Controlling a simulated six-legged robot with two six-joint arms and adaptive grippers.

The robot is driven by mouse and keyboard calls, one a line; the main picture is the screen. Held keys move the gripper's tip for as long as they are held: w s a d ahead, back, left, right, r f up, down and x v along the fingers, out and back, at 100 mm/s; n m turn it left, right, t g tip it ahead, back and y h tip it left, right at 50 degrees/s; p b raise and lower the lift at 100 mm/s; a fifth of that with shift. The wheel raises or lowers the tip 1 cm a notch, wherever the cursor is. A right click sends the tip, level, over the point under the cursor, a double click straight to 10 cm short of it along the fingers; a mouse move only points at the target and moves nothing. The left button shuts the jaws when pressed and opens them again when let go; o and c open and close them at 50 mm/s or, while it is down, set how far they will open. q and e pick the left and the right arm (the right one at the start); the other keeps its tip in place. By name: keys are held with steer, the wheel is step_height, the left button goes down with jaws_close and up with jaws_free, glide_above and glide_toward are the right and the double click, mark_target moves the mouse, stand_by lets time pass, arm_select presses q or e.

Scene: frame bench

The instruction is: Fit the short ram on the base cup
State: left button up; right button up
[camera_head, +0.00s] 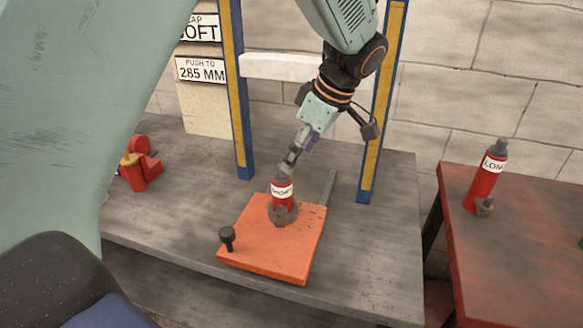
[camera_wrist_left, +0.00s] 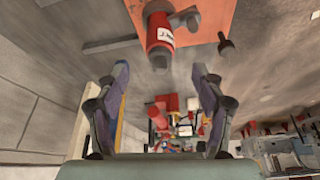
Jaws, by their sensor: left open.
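The short ram (camera_head: 282,200), a red cylinder with a white label, stands about upright at the grey base cup (camera_head: 281,217) on the orange plate (camera_head: 262,250). How deep it sits in the cup cannot be told. My left gripper (camera_head: 290,165) is just above the ram's grey top, pointing down. In the left wrist view, the ram (camera_wrist_left: 160,38) shows between and beyond the fingertips of my open left gripper (camera_wrist_left: 163,70); the fingers look clear of it. My right gripper is not in view.
A black knob (camera_head: 227,236) stands on the plate's front left. Blue and yellow posts (camera_head: 238,100) rise behind it. A long ram (camera_head: 486,178) stands on the red table (camera_head: 520,240) at right. A red and yellow object (camera_head: 140,165) is at left. Bench right of the plate is clear.

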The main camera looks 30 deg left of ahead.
arm_select(q)
steer(key=shift+v, duration=0.9)
